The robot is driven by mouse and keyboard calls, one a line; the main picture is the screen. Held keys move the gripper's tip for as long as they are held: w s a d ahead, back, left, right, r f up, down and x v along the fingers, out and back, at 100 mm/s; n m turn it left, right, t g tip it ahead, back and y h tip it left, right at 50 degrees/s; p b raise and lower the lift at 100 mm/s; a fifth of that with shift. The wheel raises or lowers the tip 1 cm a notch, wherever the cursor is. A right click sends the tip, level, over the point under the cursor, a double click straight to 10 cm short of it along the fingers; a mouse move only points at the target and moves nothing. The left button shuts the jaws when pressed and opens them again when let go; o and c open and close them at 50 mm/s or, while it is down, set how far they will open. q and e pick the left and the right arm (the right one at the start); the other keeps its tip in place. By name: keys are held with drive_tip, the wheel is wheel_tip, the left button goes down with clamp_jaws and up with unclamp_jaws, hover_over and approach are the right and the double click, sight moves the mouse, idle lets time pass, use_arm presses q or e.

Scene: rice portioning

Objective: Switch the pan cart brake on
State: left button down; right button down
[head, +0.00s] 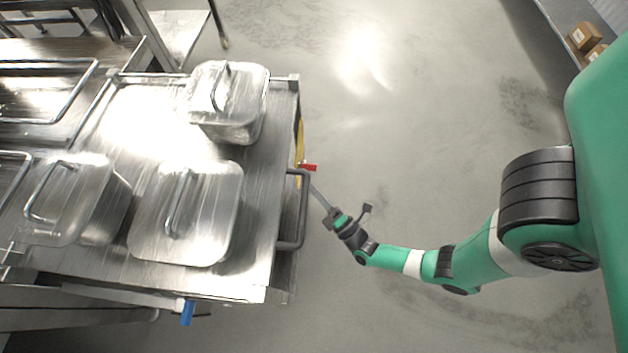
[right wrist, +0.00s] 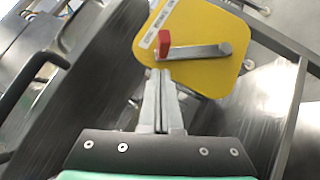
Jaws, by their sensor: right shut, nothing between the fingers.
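The pan cart (head: 262,270) stands at the left of the head view with lidded metal pans on it. On its right end is a yellow brake plate (right wrist: 200,75), mostly hidden in the head view, where only a thin yellow edge (head: 299,135) shows. A grey lever (right wrist: 200,51) with a red grip (right wrist: 164,50) lies across the plate; the red grip also shows in the head view (head: 308,167). My right gripper (head: 313,187) is shut and empty. In the right wrist view its fingertips (right wrist: 160,74) are just below the red grip; I cannot tell whether they touch. My left gripper is not in view.
A dark push handle (head: 303,210) sticks out from the cart's right end, close beside my right gripper. Three lidded pans, one of them at the back (head: 228,105), stand on the cart top. The floor (head: 400,130) right of the cart is clear. Boxes (head: 584,37) sit at the top right.

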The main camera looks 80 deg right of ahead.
drive_tip(key=shift+w+d+r, duration=0.1)
drive_tip(key=shift+d+r, duration=0.15)
drive_tip(key=shift+d, duration=0.25)
drive_tip(key=shift+d+r, duration=0.2)
drive_tip(key=shift+d, duration=0.3)
